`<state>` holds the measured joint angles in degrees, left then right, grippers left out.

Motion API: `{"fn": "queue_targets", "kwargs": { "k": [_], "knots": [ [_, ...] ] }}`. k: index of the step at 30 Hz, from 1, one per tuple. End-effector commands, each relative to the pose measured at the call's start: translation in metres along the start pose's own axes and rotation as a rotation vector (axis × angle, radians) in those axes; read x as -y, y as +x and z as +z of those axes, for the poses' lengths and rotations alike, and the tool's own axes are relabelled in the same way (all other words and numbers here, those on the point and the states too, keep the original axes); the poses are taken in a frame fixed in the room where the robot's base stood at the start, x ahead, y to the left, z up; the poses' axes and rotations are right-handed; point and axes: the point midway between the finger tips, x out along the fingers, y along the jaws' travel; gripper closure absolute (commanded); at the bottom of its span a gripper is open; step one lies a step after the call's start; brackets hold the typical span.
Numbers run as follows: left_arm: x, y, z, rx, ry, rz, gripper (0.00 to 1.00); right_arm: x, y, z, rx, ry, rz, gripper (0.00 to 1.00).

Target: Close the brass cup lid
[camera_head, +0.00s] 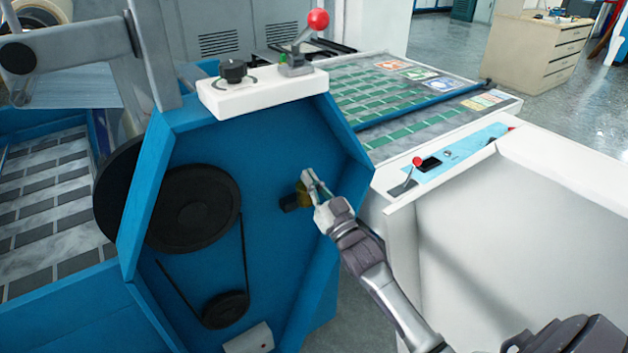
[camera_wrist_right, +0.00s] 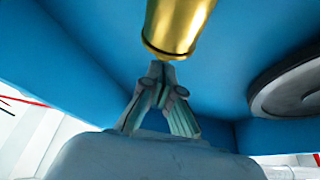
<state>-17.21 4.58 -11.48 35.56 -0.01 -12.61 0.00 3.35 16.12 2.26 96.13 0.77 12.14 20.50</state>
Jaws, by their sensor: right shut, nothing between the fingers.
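The brass cup (camera_head: 302,194) sits on the blue machine side panel in the head view, mostly behind my right gripper (camera_head: 312,178). In the right wrist view the brass cup (camera_wrist_right: 178,25) is a shiny gold cylinder at the top, with a rounded rim at its lower end. My right gripper (camera_wrist_right: 160,68) is shut and empty, its fingertips together just below that rim. I cannot tell whether the tips touch the cup. The lid's state is not clear from either view. My left gripper is not in view.
The blue panel (camera_head: 270,150) carries a large black pulley (camera_head: 195,207) and a smaller pulley (camera_head: 225,309) with a belt. A white control box (camera_head: 262,92) with a red-knobbed lever is above. A white cabinet (camera_head: 520,230) stands close on the right.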

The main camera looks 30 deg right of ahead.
Motion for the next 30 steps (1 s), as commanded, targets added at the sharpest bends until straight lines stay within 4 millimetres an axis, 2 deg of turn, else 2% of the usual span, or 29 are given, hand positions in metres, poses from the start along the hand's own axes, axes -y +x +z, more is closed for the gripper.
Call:
{"fn": "queue_targets", "kwargs": {
  "k": [12, 30],
  "knots": [
    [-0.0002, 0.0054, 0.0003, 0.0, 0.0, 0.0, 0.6, 0.0047, -0.0019, 0.005, 0.0, -0.152, -0.06, 1.0],
    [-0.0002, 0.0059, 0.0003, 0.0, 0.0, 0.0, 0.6, 0.005, -0.0021, 0.0053, 0.0, -0.166, -0.065, 1.0]
  ]
}}
